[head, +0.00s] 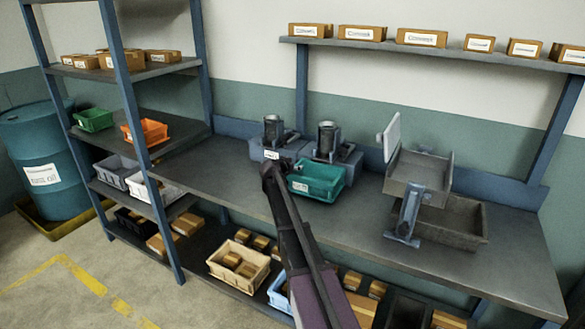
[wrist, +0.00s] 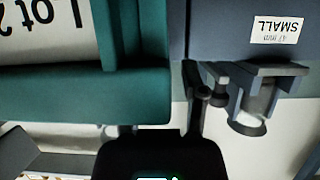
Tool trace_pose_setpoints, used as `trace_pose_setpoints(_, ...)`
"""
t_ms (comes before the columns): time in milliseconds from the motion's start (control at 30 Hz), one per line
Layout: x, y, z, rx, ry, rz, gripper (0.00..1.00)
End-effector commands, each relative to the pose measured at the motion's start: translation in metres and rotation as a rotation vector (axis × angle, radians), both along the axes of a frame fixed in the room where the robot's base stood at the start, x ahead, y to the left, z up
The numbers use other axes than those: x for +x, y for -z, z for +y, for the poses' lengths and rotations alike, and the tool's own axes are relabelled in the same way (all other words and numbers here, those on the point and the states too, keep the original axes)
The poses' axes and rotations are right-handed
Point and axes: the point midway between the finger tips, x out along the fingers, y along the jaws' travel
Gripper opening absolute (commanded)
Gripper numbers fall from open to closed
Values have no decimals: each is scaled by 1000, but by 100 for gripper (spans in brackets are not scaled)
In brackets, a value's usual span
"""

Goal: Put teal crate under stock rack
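The teal crate (head: 317,181) sits upright on the workbench with a white label on its front. In the wrist view its teal wall (wrist: 80,95) fills the upper left, close to the camera, with an upside-down "Lot" label. My gripper (head: 270,170) is at the crate's left end in the head view. In the wrist view its dark body (wrist: 160,155) is at the bottom, partly overlapped by the crate; whether the fingers touch or grip the wall is unclear. The stock rack (head: 128,88), with blue posts and dark shelves, stands at the left.
Grey fixtures, one labelled SMALL (wrist: 274,28), stand directly behind the crate. A grey tray machine (head: 418,180) is to its right. The rack holds a green bin (head: 93,120), an orange bin (head: 147,131) and others. A blue drum (head: 40,150) stands left. Clear bench lies left of the crate.

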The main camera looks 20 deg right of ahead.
Motion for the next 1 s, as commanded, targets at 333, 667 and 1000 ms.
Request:
trace_pose_setpoints(333, -2, -2, 4, 0, -1, 0, 55)
trace_pose_setpoints(667, -23, -17, 30, -1, -3, 2, 55)
trace_pose_setpoints(1000, -53, -38, 70, 0, -4, 1, 55)
